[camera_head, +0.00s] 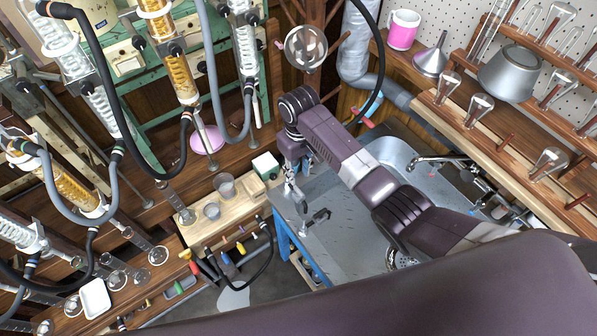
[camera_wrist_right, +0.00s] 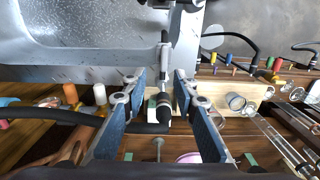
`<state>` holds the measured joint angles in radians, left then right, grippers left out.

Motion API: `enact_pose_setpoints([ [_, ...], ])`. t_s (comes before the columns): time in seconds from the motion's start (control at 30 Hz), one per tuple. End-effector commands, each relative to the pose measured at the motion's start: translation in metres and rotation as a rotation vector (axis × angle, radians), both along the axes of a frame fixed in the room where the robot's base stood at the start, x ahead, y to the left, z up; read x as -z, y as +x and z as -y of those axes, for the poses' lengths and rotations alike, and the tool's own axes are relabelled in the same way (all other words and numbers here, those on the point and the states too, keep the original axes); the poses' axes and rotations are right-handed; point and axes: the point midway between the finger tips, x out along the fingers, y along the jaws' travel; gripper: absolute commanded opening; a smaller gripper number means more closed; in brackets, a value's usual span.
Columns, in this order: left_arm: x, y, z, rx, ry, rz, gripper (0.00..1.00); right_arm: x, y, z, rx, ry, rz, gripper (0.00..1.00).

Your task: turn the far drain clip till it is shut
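My right gripper (camera_head: 295,192) hangs over the left end of the grey metal sink top. In the right wrist view its two fingers (camera_wrist_right: 160,82) stand well apart, so it is open and holds nothing. In the right wrist view a grey stem-like fitting (camera_wrist_right: 164,52) shows ahead of the fingertips, and a dark hose end (camera_wrist_right: 163,106) shows between the fingers. I cannot tell which part is the far drain clip. My left gripper is not visible.
The sink basin (camera_head: 392,152) and faucet (camera_head: 440,160) lie right of the gripper. A wooden board with small cups (camera_head: 226,184) is to the left. Glass columns with looping hoses (camera_head: 178,78) stand at the left. A glassware rack (camera_head: 500,120) is at the right.

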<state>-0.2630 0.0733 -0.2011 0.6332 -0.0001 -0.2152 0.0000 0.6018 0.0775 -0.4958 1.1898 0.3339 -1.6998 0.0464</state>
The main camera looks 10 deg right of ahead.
Motion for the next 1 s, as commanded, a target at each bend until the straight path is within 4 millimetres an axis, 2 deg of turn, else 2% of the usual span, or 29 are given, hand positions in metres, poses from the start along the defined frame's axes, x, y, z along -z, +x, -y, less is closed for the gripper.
enact_pose_setpoints([
  [0.2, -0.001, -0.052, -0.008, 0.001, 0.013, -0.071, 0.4, 0.032, -0.002, 0.0, 0.0, -0.001, -0.005, 0.27],
  [0.33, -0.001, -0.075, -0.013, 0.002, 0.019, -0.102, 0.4, 0.051, -0.002, 0.0, -0.001, -0.001, -0.004, 0.27],
  [0.47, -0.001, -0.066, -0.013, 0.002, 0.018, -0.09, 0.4, 0.064, -0.002, -0.001, -0.002, 0.0, -0.002, 0.27],
  [0.6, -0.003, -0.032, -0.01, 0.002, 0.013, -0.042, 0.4, 0.071, -0.001, -0.001, -0.002, 0.0, 0.0, 0.27],
  [0.7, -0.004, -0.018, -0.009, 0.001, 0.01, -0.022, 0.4, 0.073, -0.001, -0.001, -0.002, 0.0, 0.0, 0.27],
  [0.8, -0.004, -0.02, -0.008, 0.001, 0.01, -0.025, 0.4, 0.073, -0.001, -0.001, -0.002, 0.0, 0.0, 0.27],
  [0.9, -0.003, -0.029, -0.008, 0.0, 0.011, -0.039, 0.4, 0.073, -0.001, -0.001, -0.002, 0.0, 0.0, 0.27],
  [1.0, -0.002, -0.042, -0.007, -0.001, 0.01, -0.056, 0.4, 0.073, -0.001, -0.001, -0.002, 0.0, 0.0, 0.16],
])
